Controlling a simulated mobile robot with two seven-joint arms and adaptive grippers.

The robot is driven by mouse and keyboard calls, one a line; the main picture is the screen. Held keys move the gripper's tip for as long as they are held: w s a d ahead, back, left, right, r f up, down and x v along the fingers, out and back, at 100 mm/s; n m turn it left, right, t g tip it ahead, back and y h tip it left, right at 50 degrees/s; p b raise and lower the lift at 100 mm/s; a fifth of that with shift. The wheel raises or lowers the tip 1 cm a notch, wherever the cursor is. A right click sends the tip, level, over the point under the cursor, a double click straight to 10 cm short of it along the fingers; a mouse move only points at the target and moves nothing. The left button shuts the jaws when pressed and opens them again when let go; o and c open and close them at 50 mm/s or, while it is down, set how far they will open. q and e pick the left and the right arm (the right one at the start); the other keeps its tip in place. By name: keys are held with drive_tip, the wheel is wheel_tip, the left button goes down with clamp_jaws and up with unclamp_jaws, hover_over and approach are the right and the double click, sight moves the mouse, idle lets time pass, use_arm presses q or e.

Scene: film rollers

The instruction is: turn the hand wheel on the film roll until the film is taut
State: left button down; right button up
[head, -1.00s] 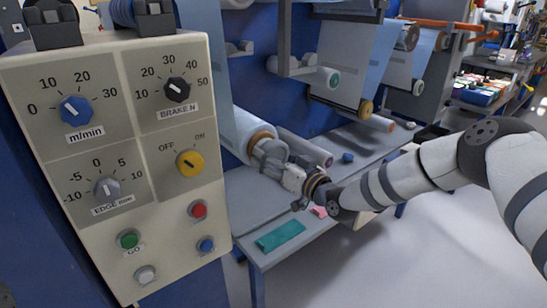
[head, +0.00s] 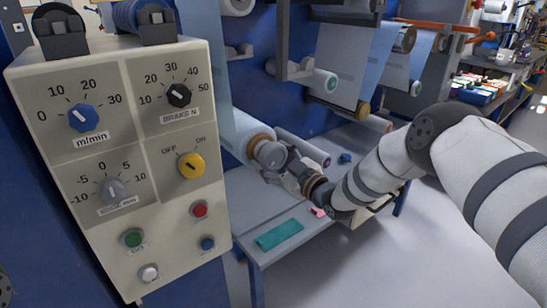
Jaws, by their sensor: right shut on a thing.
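The film roll (head: 243,130) is a pale blue-white roll with a brown core end, left of centre behind the control box. A grey round hand wheel (head: 269,153) sits on the end of the roll facing me. My right gripper (head: 282,168) is at the lower right rim of the wheel, shut on it; its fingertips are small and partly hidden. Whether the film at this roll is slack or taut cannot be told. My left gripper is not in view.
A beige control box (head: 120,160) with knobs and buttons fills the left. Below the roll is a grey table (head: 240,205) with a teal cloth (head: 280,234) and a small pink item (head: 318,212). Other rollers (head: 318,82) hang behind. Floor at the lower right is clear.

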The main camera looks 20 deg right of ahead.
drive_tip(key=shift+n, duration=0.6)
drive_tip(key=shift+d+n, duration=0.1)
drive_tip(key=shift+n, duration=0.2)
drive_tip(key=o, duration=1.2)
drive_tip(key=v, duration=1.2)
